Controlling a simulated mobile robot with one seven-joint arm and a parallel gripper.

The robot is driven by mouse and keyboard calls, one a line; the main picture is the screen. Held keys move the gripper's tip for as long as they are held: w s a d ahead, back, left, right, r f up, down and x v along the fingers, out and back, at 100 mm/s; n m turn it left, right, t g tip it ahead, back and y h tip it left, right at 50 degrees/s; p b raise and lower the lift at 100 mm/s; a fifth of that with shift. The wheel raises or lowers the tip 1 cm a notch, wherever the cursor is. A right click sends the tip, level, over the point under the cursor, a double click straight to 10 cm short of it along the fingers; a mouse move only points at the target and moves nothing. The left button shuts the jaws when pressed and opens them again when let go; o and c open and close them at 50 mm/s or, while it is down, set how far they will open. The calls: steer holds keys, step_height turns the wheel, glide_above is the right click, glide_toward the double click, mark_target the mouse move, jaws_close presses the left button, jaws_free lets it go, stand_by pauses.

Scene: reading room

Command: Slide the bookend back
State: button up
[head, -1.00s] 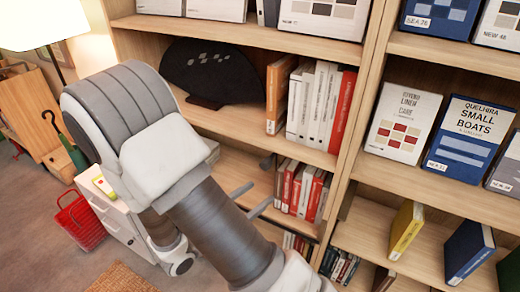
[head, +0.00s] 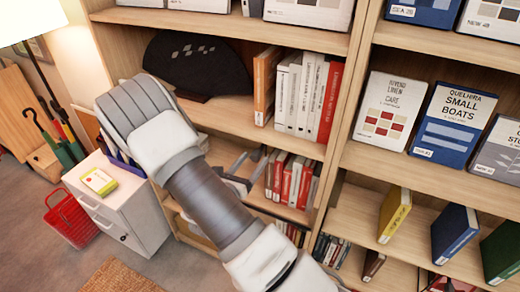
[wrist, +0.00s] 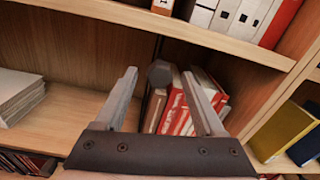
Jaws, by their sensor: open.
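The bookend (wrist: 160,74) shows in the wrist view as a dark grey, blunt-topped piece at the left end of a row of red and white books (wrist: 181,108) on the middle shelf. Its lower part is hidden. My gripper (wrist: 157,76) is open, its two fingers pointing into the shelf with the bookend's top seen between them. I cannot tell whether either finger touches it. In the head view the same books (head: 290,180) lean a little, and my gripper (head: 243,167) is just left of them, partly hidden by my arm.
The shelf above (wrist: 225,42) overhangs the books and holds a row of binders (head: 300,95) and a dark rounded object (head: 200,65). A paper stack (wrist: 20,93) lies at the left of the middle shelf, with bare board beside it. A white cabinet (head: 120,205) stands left.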

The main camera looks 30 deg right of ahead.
mark_target(260, 149)
steer(key=x, duration=0.5)
steer(key=shift+w+d, duration=0.15)
jaws_close()
stand_by(1.3)
